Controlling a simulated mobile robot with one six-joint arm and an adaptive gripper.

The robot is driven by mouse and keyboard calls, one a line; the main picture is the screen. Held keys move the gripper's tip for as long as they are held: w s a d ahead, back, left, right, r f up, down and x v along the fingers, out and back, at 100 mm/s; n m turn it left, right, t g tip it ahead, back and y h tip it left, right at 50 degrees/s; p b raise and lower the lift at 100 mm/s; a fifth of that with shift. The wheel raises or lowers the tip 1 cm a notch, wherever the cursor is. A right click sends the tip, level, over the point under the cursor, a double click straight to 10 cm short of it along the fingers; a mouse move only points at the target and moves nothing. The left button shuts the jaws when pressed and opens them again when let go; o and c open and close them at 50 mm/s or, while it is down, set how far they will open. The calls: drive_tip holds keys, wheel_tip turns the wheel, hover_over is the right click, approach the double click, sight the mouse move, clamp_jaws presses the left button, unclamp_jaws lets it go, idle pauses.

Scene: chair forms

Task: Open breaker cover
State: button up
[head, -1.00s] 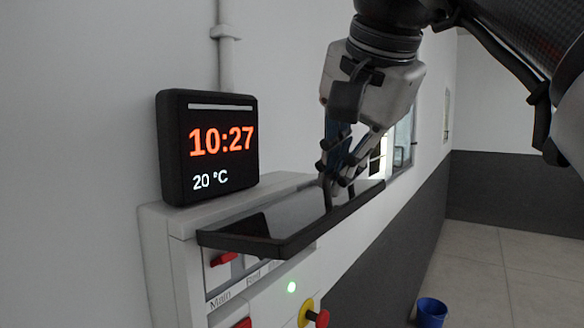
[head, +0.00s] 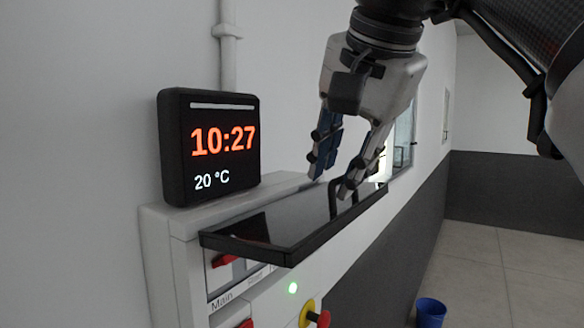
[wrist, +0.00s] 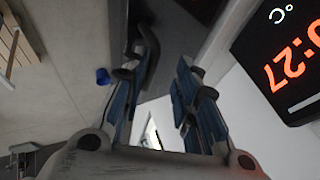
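The breaker cover (head: 275,228) is a dark, glossy panel with a black frame. It is swung up and stands out roughly level from the front of the grey breaker box (head: 165,240). A dark handle (head: 334,198) rises from it near its right end. My gripper (head: 330,188) is just above that right part, with its fingers spread and nothing between them. In the wrist view the two blue-padded fingers (wrist: 165,85) are apart, and the cover (wrist: 180,40) lies beyond them. I cannot tell whether a fingertip touches the cover or handle.
A black clock display (head: 208,148) stands on top of the box, left of my gripper. A blue bucket (head: 431,312) stands on the floor.

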drive_tip(key=shift+v, duration=1.7)
drive_tip(key=shift+s+d+r, duration=0.1)
drive_tip(key=shift+s+r, duration=0.25)
drive_tip(key=shift+s, duration=0.05)
drive_tip(key=s+d, duration=0.2)
drive_tip(key=s, duration=0.9)
drive_tip(key=shift+s, duration=0.2)
drive_tip(key=shift+f, duration=0.1)
